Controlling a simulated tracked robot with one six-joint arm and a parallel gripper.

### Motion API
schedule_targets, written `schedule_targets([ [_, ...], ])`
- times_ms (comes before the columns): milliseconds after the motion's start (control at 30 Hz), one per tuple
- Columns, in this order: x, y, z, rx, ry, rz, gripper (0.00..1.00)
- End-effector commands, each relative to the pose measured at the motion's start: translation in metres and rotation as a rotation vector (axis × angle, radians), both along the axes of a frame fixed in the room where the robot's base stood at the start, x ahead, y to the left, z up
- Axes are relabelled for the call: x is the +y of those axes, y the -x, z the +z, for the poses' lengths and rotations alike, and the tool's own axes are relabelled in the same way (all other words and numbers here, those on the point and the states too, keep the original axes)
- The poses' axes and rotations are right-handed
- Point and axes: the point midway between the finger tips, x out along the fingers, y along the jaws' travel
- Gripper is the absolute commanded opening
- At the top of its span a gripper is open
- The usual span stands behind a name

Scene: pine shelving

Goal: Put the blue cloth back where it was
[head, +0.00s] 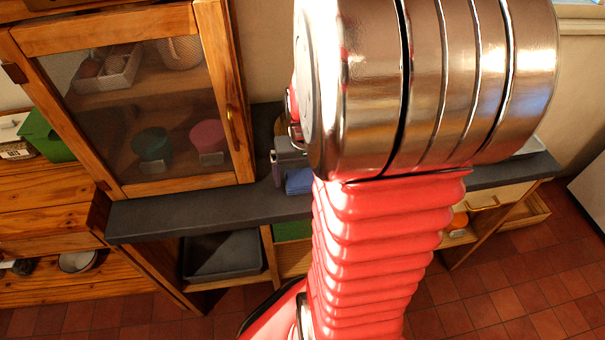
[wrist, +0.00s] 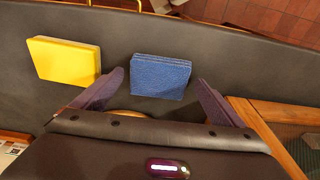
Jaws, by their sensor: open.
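The blue cloth (wrist: 161,77), a folded square, lies on the dark worktop in the wrist view. It also shows in the head view (head: 299,182), partly hidden behind my arm. My gripper (wrist: 160,80) is open, with one finger to the left and one to the right of the cloth and a gap on each side. I cannot tell how high the fingertips are above the worktop. In the head view my gripper is mostly hidden by my arm.
A yellow folded cloth or sponge (wrist: 65,61) lies left of the blue cloth in the wrist view. The dark worktop (head: 170,215) carries a glass-fronted wooden cabinet (head: 150,190). Below it are a dark tray (head: 222,258) and an orange item (head: 459,221).

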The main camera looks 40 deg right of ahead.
Motion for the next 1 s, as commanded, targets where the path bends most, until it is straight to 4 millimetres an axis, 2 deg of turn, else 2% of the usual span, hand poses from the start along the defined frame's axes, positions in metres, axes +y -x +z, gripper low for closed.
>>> schedule_targets([
  [200, 0.0, 0.0, 0.002, -0.001, 0.001, 0.0, 0.92],
  [367, 0.0, 0.001, 0.011, -0.002, 0.001, -0.001, 0.92],
  [567, 0.002, 0.004, 0.035, -0.003, 0.002, 0.0, 0.92],
  [1000, 0.008, 0.012, 0.103, -0.003, 0.002, 0.0, 0.92],
])
